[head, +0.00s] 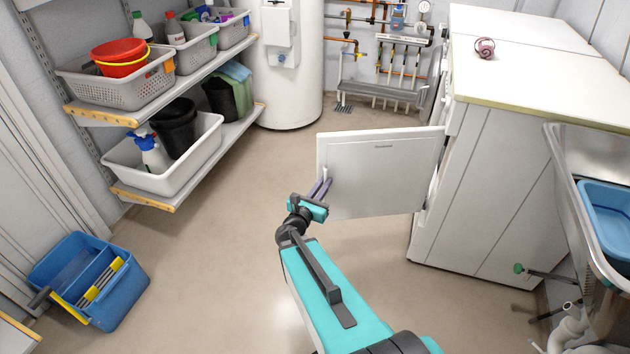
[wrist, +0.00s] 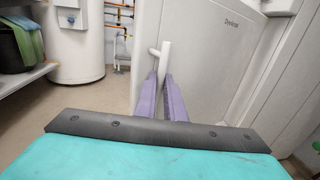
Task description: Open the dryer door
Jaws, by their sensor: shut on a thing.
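The dryer door (head: 380,178) is a white panel standing swung out from the dryer (head: 500,190) at the right, hinged on the dryer's side. In the wrist view the door (wrist: 225,65) fills the middle and right. A white handle (wrist: 165,62) sticks out near its free edge. My gripper (head: 321,188) is at the door's free left edge, and its purple fingers (wrist: 164,98) are shut on the handle. The fingertips cover part of the handle. The inside of the dryer is hidden behind the door.
Shelves with grey baskets (head: 125,85) and a white bin (head: 165,160) stand at the left. A blue bucket (head: 88,275) is on the floor at the lower left. A sink (head: 580,200) is at the right. The floor left of the door is clear.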

